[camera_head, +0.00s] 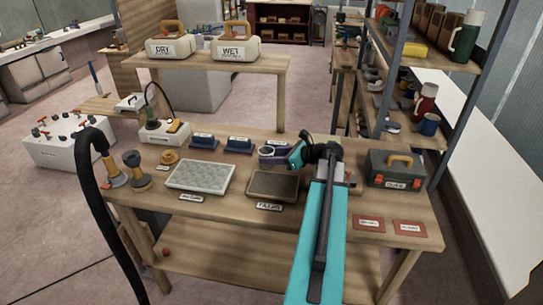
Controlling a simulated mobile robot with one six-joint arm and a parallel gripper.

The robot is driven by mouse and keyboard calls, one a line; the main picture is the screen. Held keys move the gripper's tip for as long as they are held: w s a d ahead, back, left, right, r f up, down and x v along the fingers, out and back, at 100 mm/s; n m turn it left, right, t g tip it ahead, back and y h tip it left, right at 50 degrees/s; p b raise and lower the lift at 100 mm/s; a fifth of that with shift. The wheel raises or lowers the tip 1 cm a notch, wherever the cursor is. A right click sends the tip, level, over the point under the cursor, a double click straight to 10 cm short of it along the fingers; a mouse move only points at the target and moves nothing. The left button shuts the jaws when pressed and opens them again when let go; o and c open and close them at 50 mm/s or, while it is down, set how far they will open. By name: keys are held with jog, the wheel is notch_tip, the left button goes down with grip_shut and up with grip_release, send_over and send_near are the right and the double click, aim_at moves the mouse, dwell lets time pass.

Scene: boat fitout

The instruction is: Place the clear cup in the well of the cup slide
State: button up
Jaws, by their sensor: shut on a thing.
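My gripper (270,155) is at the end of my teal arm, over the back middle of the wooden workbench. It is shut on a small, pale, round-rimmed thing that looks like the clear cup (266,151). The jaws partly hide the cup, and its exact tilt is too small to tell. Two dark blue blocks, one at left (204,141) and one nearer the gripper (238,145), sit to the left of the gripper. I cannot tell whether either is the cup slide, and no well shows clearly.
A pale tray (200,177) and a dark tray (273,186) lie in front of the gripper. A green toolbox (395,169) stands at right. Two red cards (370,224) lie front right. A shelf rack (396,75) rises behind right. Round-based tools and a black hose (86,180) are at left.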

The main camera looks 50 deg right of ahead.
jog(key=shift+f, duration=0.1)
jog(key=o, duration=1)
jog(key=shift+o, duration=0.2)
jog(key=shift+s, duration=0.15)
jog(key=b+v, duration=0.2)
jog(key=v, duration=0.9)
jog(key=shift+s+r, duration=0.3)
jog(key=shift+r, duration=0.05)
jog(key=shift+d, duration=0.1)
